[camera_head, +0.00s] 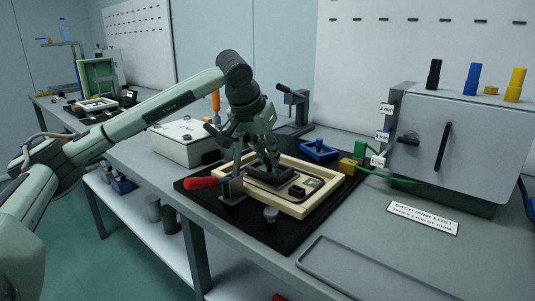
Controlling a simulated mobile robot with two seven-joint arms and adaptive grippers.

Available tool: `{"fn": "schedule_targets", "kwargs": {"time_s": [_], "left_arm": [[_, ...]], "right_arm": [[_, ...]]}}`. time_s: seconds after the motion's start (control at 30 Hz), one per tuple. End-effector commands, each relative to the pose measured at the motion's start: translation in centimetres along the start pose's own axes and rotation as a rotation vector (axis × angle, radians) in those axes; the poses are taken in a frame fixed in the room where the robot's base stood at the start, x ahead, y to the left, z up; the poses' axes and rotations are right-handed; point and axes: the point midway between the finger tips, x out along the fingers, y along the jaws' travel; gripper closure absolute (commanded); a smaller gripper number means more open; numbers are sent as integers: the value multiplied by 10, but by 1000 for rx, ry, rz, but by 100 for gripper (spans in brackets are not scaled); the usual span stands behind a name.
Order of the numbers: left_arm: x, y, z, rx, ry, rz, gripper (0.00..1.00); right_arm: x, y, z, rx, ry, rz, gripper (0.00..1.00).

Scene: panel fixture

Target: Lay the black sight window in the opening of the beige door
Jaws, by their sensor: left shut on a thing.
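The beige door (288,206) lies flat on a black mat on the bench. It shows as a shallow, raised-edged frame with a dark and grey inside. The black sight window (268,177) is a small dark block at the door's inner left part, under my left gripper (268,164). My left gripper points down and is shut on the sight window. I cannot tell whether the window touches the door or hangs just above it. The gripper and the window hide part of the opening. My right gripper is not in view.
A grey knob (271,214) is in front. A grey cabinet (465,140) stands right. An empty grey tray (350,272) lies front right.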

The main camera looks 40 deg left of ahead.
Motion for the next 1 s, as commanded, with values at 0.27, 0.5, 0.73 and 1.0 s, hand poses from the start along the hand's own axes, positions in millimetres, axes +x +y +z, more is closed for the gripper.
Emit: {"fn": "schedule_targets", "kwargs": {"time_s": [0.27, 0.5, 0.73, 1.0], "left_arm": [[5, 0, 3, 0, 0, 0, 81], [6, 0, 4, 1, -3, -1, 60], [6, 0, 5, 1, -6, -1, 60], [-30, 0, 3, 2, 2, 0, 60]], "right_arm": [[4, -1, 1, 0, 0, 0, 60], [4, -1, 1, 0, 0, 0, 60], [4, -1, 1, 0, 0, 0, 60], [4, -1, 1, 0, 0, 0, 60]]}}
